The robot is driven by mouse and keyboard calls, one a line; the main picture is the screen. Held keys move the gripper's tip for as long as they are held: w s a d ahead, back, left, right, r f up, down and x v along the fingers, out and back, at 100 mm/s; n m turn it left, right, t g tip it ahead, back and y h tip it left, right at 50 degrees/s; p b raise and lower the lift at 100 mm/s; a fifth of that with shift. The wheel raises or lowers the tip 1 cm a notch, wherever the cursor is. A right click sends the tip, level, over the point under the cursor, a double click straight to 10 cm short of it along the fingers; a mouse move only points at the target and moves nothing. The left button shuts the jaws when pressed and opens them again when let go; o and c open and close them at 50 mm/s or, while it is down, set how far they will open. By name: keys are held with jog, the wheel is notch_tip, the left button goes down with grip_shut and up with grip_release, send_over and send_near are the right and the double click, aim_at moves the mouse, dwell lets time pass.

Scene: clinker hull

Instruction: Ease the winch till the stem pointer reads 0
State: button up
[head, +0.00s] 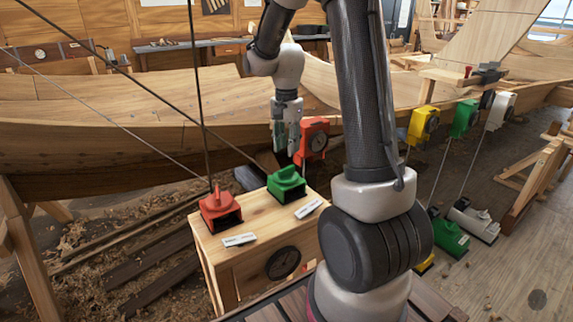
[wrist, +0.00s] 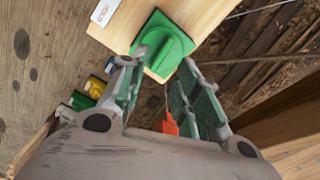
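A red winch (head: 221,208) and a green winch (head: 287,184) sit side by side on a wooden box (head: 256,213), each with a small white label in front. My gripper (head: 287,150) is above and behind the green winch, pointing down. In the wrist view, the green winch with its raised round-and-bar handle (wrist: 164,46) lies beyond my two spread fingertips (wrist: 157,66). The fingers are open, empty and appear apart from the handle. A red gauge box (head: 314,138) with a dial hangs at the hull behind my gripper. I cannot read its pointer or tell which gauge is the stem's.
A dark round dial (head: 283,262) is on the wooden box's front. Yellow (head: 423,125), green (head: 464,118) and white (head: 501,110) gauge boxes hang along the hull at right. Ropes cross on the left. My arm blocks the middle.

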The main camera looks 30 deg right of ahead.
aim_at(286, 168)
jog(key=m, duration=0.2)
jog(key=shift+w+m, duration=0.1)
jog(key=shift+m, duration=0.2)
jog(key=shift+f, duration=0.25)
notch_tip(286, 168, down, 7)
jog(key=shift+f, duration=0.15)
jog(key=shift+c, duration=0.5)
grip_shut()
